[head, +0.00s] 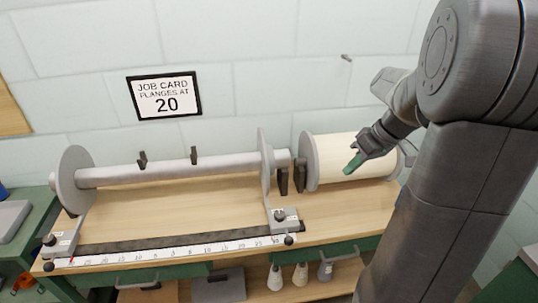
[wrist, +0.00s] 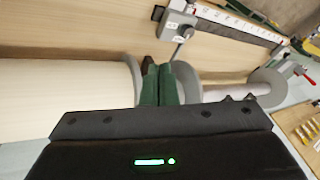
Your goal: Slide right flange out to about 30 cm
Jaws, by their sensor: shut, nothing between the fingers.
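The right flange (head: 266,160) is a grey upright disc at the right of the grey beam tube (head: 180,170), and its bracket (head: 285,218) with a black knob reaches the right end of the white scale (head: 180,248). The left flange (head: 73,180) stands at the tube's far left. My gripper (head: 352,165) has green fingers, shut and empty, in front of the cream roll (head: 345,148) and right of the right flange. In the wrist view the fingers (wrist: 157,84) appear between the roll's end disc (wrist: 133,75) and the right flange (wrist: 184,82). Contact cannot be told.
A framed job card (head: 164,96) on the wall reads "flanges at 20". Dark supports (head: 283,180) stand between the right flange and the roll. The wooden bench top (head: 180,212) is clear between the flanges. Cones of yarn (head: 275,277) stand on the shelf below.

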